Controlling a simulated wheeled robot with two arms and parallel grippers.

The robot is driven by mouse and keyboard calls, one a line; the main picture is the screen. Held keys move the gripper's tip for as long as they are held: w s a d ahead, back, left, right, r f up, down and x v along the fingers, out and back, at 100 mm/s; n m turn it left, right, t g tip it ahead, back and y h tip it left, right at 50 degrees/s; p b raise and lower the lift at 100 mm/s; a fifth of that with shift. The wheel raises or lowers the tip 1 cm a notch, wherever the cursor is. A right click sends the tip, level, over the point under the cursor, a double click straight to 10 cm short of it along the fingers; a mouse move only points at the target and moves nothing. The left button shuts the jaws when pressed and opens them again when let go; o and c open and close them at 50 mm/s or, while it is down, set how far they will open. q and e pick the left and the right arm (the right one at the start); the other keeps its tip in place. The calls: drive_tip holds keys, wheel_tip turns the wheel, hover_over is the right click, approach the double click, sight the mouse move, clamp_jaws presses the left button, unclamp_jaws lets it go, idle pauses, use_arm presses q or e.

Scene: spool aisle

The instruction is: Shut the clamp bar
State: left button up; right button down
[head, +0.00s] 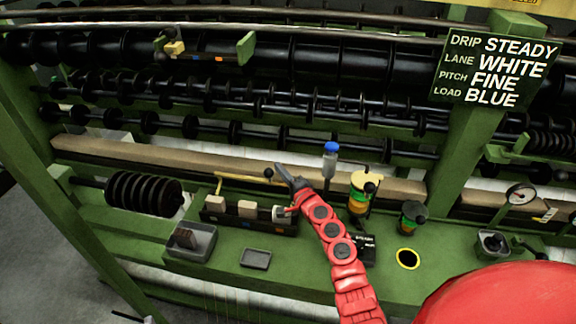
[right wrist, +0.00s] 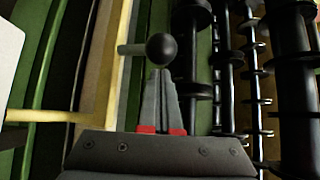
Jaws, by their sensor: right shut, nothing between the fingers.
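The yellow clamp bar (head: 240,178) runs above the black rack with pale blocks, left of centre in the head view. It ends at a dark ball knob (head: 268,173). In the right wrist view the bar (right wrist: 118,60) stands upright in the picture, with the black knob (right wrist: 161,49) on a short stub. My right gripper (head: 279,168) is shut and empty, its tips close beside the knob. In the wrist view the shut fingertips (right wrist: 160,74) lie just below the knob; I cannot tell whether they touch it. My left gripper is not in view.
The black rack (head: 250,226) holds several pale blocks. A grey bin (head: 191,243) and small tray (head: 256,259) are in front. A blue-topped dispenser (head: 330,160) and yellow-green spool (head: 362,190) stand to the right. Black rollers (head: 330,65) run behind.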

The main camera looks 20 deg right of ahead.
drive_tip(key=shift+s+a, duration=0.2)
drive_tip(key=shift+a, duration=0.1)
drive_tip(key=shift+f, duration=0.1)
